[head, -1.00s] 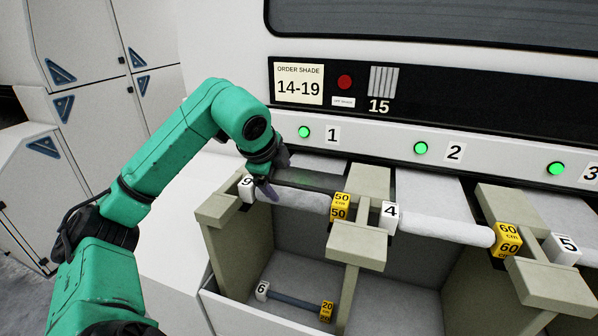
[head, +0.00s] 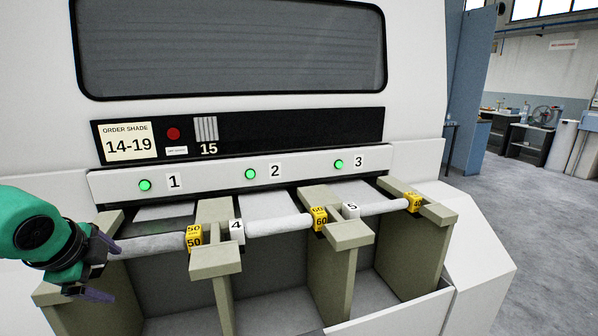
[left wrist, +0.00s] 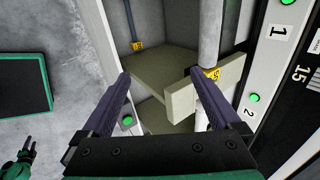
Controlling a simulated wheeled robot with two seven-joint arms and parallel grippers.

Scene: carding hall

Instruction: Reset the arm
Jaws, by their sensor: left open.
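My left gripper (head: 106,268) is open and empty at the left of the head view, in front of the left end of the white roll (head: 150,246) at station 1. Its dark purple fingers are spread. The left wrist view shows the two fingers (left wrist: 160,75) well apart with nothing between their tips. A roll (left wrist: 208,38) with a yellow tag (left wrist: 211,74) lies beyond the right finger there. A green and dark, finger-like part (left wrist: 22,150), perhaps my right gripper, shows at the bottom left; its jaw state is unclear.
White rolls with yellow end blocks lie across beige supports (head: 215,262) below the panel (head: 260,172), where three green lamps are lit. The order sign (head: 128,142) reads 14-19. The grey floor (head: 520,220) is clear at right.

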